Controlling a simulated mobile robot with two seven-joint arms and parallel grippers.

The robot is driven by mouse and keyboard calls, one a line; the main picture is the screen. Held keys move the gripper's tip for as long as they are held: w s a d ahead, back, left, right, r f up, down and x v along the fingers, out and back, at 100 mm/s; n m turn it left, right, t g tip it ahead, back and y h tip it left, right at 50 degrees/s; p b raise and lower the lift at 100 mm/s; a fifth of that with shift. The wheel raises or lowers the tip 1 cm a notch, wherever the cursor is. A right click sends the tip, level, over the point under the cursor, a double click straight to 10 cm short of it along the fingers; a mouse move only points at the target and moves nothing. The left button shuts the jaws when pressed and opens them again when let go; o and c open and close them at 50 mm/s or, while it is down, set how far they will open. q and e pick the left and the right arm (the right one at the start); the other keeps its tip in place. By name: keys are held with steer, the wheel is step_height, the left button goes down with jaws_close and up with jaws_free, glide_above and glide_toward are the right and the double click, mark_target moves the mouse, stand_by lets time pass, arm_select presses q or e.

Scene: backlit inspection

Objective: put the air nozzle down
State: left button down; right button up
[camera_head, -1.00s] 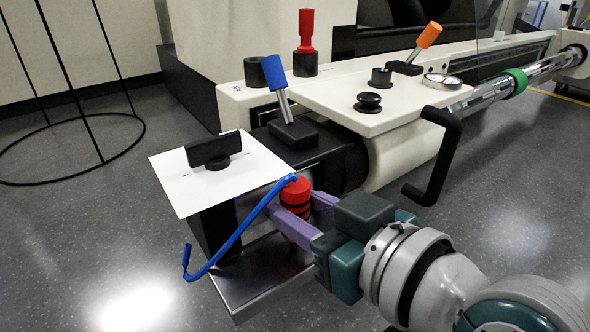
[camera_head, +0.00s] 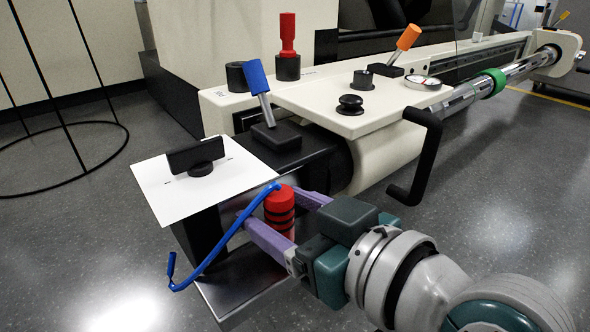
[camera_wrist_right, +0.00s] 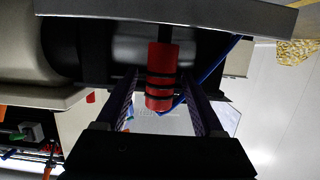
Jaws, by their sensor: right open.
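The air nozzle appears to be the red cylinder with black rings (camera_head: 280,212) and the thin blue bent tube (camera_head: 222,240) that meets its top. It stands roughly upright at the near end of the machine, above the steel tray (camera_head: 238,304). My right gripper (camera_head: 275,207) is open, with one purple finger on each side of the red cylinder. In the right wrist view the cylinder (camera_wrist_right: 160,80) sits between the fingers (camera_wrist_right: 161,76) with gaps on both sides. My left gripper is not in view.
A white plate with a black knob (camera_head: 150,196) lies just left of the nozzle. A blue-handled lever (camera_head: 258,78) stands behind it. A black crank handle (camera_head: 425,155) sticks out to the right. The floor in front is clear.

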steer(key=s+d+m+g+h+p, duration=0.5)
steer(key=s+d+g+h, duration=0.3)
steer(key=s+d, duration=1)
steer(key=s+r, duration=0.1)
steer(key=s, duration=0.3)
steer(key=shift+d+g+h+p, duration=0.15)
steer(key=shift+g+h+p, duration=0.15)
steer(key=shift+h+p, duration=0.1)
